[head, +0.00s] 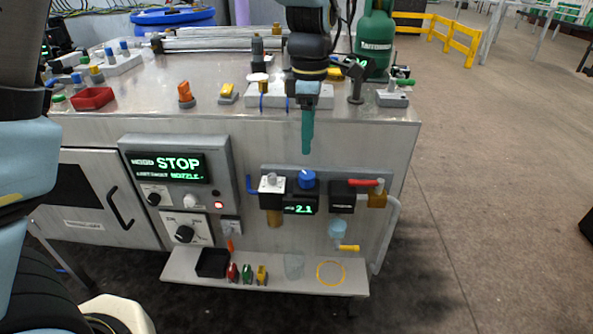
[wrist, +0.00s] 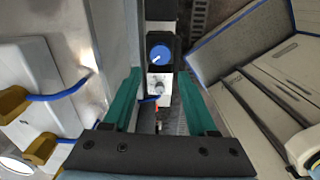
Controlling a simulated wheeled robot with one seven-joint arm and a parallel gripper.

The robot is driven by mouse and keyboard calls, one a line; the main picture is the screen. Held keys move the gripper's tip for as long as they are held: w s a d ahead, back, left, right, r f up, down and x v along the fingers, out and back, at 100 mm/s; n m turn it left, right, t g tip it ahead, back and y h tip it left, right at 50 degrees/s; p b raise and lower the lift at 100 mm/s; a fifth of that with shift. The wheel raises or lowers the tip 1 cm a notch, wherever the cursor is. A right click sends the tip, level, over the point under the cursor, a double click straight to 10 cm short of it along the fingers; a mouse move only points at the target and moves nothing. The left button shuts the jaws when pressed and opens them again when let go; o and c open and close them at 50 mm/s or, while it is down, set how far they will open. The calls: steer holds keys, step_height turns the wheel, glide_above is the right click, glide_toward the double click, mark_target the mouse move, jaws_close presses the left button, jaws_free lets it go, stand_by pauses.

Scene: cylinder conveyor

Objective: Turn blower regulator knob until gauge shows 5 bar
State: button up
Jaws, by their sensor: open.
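The blower regulator's round blue knob (head: 308,178) sits on top of a dark block on the panel at the front of the bench. Below it, the green digital gauge (head: 302,209) reads 2.1. My gripper (head: 307,146) hangs pointing down above the knob, apart from it; the fingers overlap in this view. In the wrist view my gripper (wrist: 159,77) is open and empty, with two teal fingers wide apart. The blue knob (wrist: 160,53) shows with a white pointer mark, slightly beyond the fingertips. The gauge face is not visible there.
A white valve block (head: 271,182) stands left of the knob and a red lever (head: 364,182) right of it. A display (head: 178,168) reads STOP. A shelf (head: 220,279) below carries a black tray (head: 212,262) and several small items. Open floor lies right.

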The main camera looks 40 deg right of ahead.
mark_target(307, 174)
step_height(307, 174, down, 10)
steer(key=shift+r+p, duration=0.15)
steer(key=shift+p, duration=0.35)
jaws_close()
stand_by(0.3)
